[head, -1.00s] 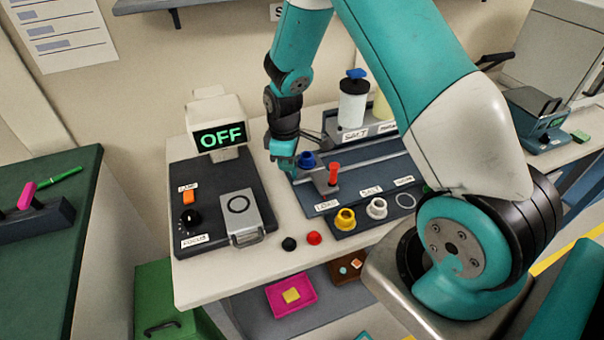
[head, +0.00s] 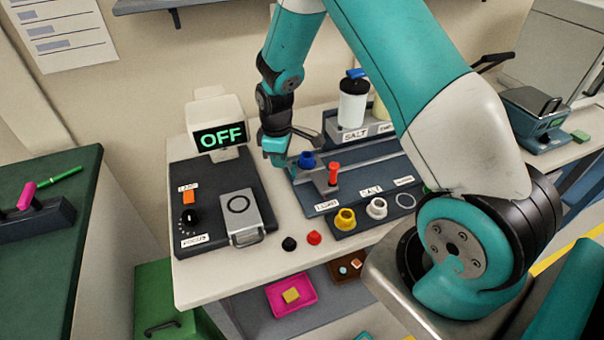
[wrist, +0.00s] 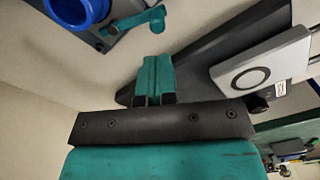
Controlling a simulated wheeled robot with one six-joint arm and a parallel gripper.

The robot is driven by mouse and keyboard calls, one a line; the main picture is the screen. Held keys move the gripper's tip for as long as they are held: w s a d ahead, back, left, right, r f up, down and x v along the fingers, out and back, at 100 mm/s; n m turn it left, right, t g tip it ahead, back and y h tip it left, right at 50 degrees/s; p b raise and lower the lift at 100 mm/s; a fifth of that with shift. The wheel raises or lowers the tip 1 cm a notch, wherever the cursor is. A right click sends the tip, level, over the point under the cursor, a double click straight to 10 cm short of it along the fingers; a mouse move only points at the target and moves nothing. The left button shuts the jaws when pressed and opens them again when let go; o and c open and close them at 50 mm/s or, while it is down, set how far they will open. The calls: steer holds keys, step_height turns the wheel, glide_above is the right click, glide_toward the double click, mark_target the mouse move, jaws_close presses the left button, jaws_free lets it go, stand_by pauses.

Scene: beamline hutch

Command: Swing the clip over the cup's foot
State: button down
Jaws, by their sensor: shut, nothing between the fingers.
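The blue cup (head: 307,160) stands on the grey fixture (head: 318,208) beside a red-topped post (head: 333,172). In the wrist view the round blue cup (wrist: 82,10) is cut by the top left edge. A teal bar that looks like the clip (wrist: 135,22) lies close beside the cup, one rounded end pointing away from it. I cannot tell whether it overlaps the cup's foot. My gripper (head: 281,160) is just left of the cup in the head view. In the wrist view its teal fingers (wrist: 153,72) are shut and empty, apart from the bar.
Left of the fixture is a dark instrument base (head: 222,205) with a display (head: 220,136) reading OFF. In front are a yellow cup (head: 345,219), a white cup (head: 376,208), and black and red caps. The SALT bottle (head: 353,102) stands behind.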

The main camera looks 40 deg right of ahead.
steer(key=shift+w, duration=0.3)
steer(key=shift+w, duration=0.15)
steer(key=shift+w, duration=0.5)
step_height(320, 180, up, 7)
steer(key=s+p, duration=0.1)
steer(key=p, duration=0.4)
steer(key=shift+a, duration=0.15)
stand_by(0.3)
steer(key=shift+s+r, duration=0.1)
stand_by(0.3)
